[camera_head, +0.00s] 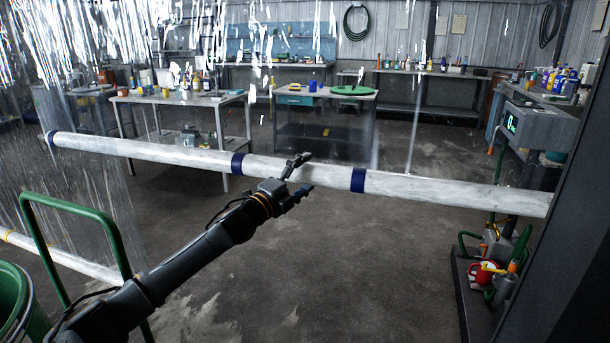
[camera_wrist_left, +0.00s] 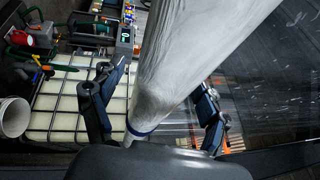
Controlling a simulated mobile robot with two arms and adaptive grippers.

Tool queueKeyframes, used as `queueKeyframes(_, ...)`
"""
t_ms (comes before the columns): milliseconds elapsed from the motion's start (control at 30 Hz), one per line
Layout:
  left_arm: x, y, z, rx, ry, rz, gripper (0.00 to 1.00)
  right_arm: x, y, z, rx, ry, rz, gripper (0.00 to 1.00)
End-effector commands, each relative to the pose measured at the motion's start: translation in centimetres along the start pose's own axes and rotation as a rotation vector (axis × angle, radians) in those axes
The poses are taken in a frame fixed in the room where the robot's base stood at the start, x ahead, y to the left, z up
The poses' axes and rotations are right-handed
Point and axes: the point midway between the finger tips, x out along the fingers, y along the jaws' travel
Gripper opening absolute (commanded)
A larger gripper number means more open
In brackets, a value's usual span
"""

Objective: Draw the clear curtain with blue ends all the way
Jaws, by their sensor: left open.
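A long pale, streaked tube (camera_head: 300,170) with dark blue bands (camera_head: 358,180) runs across the head view, sloping slightly down to the right. Clear, glossy sheeting with white streaks (camera_head: 180,50) shows above it, strongest at upper left; where the sheet joins the tube is hard to tell. My left gripper (camera_head: 304,174) is open at the tube, between two blue bands. In the left wrist view the tube (camera_wrist_left: 185,70) passes between the spread fingers of my left gripper (camera_wrist_left: 155,105), with a blue band (camera_wrist_left: 142,131) near the palm. Contact cannot be told. My right gripper is not in view.
A second tube with a yellow band (camera_head: 8,236) lies at lower left, behind a green rail (camera_head: 120,240). A dark post (camera_head: 570,230) stands at right, near a cart with red and green parts (camera_head: 485,275). Workbenches (camera_head: 185,98) stand behind. Concrete floor (camera_head: 400,270) is clear.

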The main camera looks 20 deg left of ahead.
Motion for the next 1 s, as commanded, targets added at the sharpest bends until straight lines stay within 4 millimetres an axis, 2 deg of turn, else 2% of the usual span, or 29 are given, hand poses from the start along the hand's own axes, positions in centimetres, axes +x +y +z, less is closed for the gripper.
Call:
queueKeyframes(100,-0.1,-0.1,0.1,0.000,-0.001,-0.001,0.76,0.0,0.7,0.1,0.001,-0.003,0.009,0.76)
queueKeyframes(233,-1.0,0.0,0.1,0.000,-0.001,0.000,0.76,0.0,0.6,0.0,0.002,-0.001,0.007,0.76)
queueKeyframes(700,-9.8,0.2,0.0,-0.001,0.000,0.004,0.76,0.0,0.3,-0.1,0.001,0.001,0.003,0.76)
queueKeyframes(1000,-11.9,0.0,0.0,0.001,0.001,0.000,0.76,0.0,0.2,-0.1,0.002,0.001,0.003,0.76)
